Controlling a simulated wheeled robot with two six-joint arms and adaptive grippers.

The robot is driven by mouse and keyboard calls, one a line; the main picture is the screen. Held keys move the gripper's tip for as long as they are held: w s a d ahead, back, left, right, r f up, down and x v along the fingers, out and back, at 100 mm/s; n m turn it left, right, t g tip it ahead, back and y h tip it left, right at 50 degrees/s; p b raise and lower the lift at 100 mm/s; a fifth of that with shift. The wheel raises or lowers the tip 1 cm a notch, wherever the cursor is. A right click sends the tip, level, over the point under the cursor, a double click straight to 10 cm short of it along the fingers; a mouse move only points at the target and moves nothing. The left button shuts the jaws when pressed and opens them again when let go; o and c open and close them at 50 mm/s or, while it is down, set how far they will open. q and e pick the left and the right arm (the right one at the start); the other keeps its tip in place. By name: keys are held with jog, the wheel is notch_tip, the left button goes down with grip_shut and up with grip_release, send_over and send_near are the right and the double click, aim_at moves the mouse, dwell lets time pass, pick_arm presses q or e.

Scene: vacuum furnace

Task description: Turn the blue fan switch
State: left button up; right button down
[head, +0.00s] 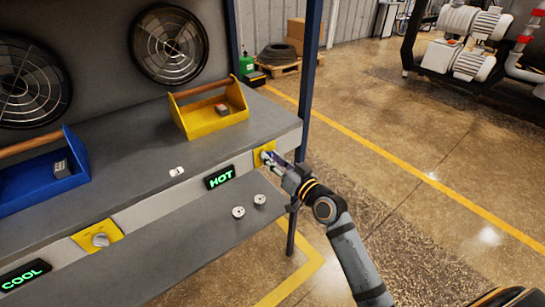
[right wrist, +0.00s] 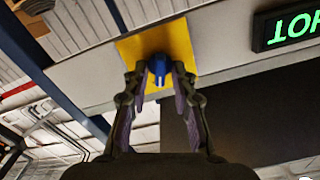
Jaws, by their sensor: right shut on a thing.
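The blue fan switch (right wrist: 159,66) sits on a yellow plate (right wrist: 178,38) on the front edge of the bench. In the right wrist view the fingers of my right gripper (right wrist: 159,82) are on both sides of the switch, shut on it. In the head view my right gripper (head: 271,159) reaches the yellow plate (head: 259,151) from the right and covers most of the switch. A green HOT sign (head: 220,177) is left of this plate. My left gripper is not in view.
A grey knob (head: 100,239) on another yellow plate is further left, near a COOL sign (head: 25,274). A yellow toolbox (head: 180,115) and a blue toolbox (head: 40,196) stand on the bench, before two fans. Small round parts (head: 239,212) lie on the lower shelf.

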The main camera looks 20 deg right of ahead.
jog(key=shift+f+m, duration=0.1)
jog(key=shift+m, duration=0.8)
jog(key=c, duration=1.4)
grip_release()
jog(key=v, duration=0.7)
jog(key=shift+s+d, duration=0.1)
jog(key=shift+s, duration=0.1)
